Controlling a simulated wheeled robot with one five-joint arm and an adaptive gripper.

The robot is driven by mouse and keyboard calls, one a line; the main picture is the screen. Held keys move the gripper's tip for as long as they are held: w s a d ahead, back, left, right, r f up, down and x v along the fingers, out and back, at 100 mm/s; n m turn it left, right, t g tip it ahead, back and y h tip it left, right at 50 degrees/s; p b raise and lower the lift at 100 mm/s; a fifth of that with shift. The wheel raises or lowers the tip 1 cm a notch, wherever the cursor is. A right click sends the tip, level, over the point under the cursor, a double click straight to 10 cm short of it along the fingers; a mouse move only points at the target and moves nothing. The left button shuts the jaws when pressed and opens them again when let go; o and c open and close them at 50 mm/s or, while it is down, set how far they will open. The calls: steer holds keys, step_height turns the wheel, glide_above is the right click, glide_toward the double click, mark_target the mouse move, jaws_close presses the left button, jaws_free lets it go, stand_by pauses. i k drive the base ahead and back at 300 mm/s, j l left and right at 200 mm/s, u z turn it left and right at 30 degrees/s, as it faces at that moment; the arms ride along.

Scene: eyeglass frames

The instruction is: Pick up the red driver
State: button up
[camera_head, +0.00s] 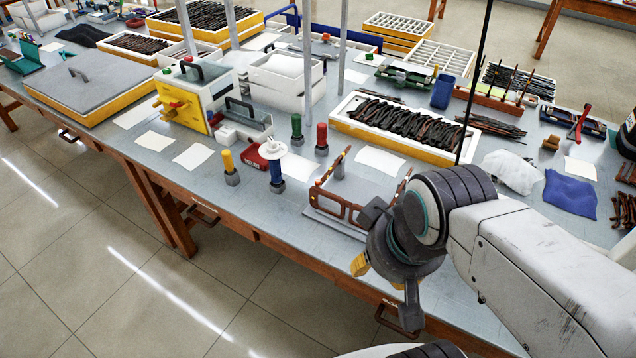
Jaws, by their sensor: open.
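The red driver (321,138) stands upright on the grey-blue workbench (290,218), its red handle on a dark base.
A yellow-sided tray (345,126) of dark frames lies behind the red driver. Upright posts (307,60) rise behind. A white sheet (379,161) lies to its right.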

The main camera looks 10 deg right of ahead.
mark_target(321, 127)
steer(key=i+j+u, duration=0.45)
steer(key=i, duration=0.15)
steer(key=i+u, duration=0.45)
steer(key=i, duration=0.15)
steer(key=i+u, duration=0.45)
steer(key=i, duration=0.2)
